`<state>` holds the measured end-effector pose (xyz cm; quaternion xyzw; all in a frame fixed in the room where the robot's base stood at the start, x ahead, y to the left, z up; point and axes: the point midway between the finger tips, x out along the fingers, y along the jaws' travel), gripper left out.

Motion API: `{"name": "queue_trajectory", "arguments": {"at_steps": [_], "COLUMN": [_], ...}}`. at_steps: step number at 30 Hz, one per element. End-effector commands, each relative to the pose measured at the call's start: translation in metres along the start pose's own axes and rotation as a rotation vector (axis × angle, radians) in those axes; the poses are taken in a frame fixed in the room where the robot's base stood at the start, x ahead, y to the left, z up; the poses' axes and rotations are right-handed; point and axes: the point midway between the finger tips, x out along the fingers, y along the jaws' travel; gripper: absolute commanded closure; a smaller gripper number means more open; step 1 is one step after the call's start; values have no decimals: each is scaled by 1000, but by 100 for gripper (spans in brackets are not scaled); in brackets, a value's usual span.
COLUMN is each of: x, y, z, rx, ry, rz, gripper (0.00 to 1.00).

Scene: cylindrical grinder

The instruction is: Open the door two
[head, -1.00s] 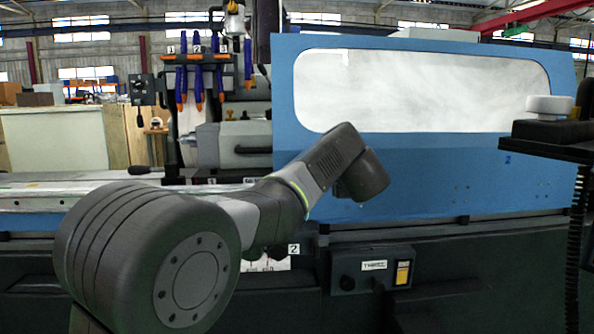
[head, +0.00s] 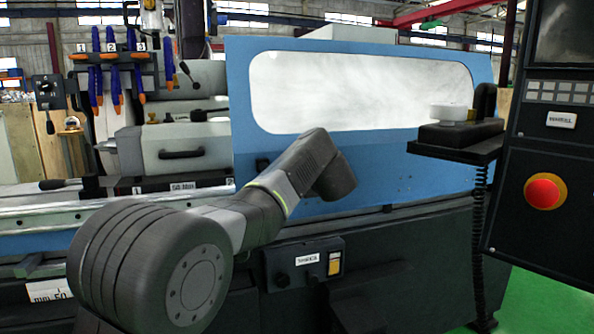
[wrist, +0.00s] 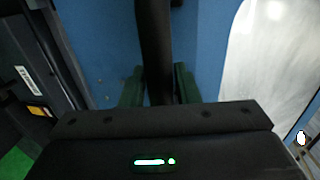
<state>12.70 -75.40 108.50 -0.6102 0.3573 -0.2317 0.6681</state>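The blue door (head: 380,160) has a large pale window (head: 350,92) and covers the right part of the machine. Open space and grey machine parts show left of its left edge. In the wrist view a dark vertical bar handle (wrist: 153,30) stands out against the blue panel (wrist: 100,35). My gripper (wrist: 158,72) has its green fingers on both sides of this bar, close against it. It appears shut on the handle. In the head view my arm hides the gripper and the handle.
A black control console with a red button (head: 543,192) stands at the right. A switch box (head: 305,262) is below the door. Green floor (head: 540,300) shows at lower right.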

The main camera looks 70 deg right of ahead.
Motion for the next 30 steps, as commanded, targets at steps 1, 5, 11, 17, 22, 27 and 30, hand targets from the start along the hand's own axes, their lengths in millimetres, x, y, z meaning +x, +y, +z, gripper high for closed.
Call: {"name": "queue_trajectory", "arguments": {"at_steps": [1, 5, 11, 17, 22, 27, 30], "x": [0, 0, -2, -27, -67, -104, -120], "y": [0, 0, 0, -1, -1, -1, 0], "z": [0, 0, 0, -1, -1, -1, 0], "rx": [0, 0, 0, 0, 0, 0, 0], "ry": [0, 0, 1, 3, 4, 4, 3], "rz": [0, 0, 0, -1, 0, 0, 0], "gripper": [61, 57, 57, 57, 57, 57, 57]}}
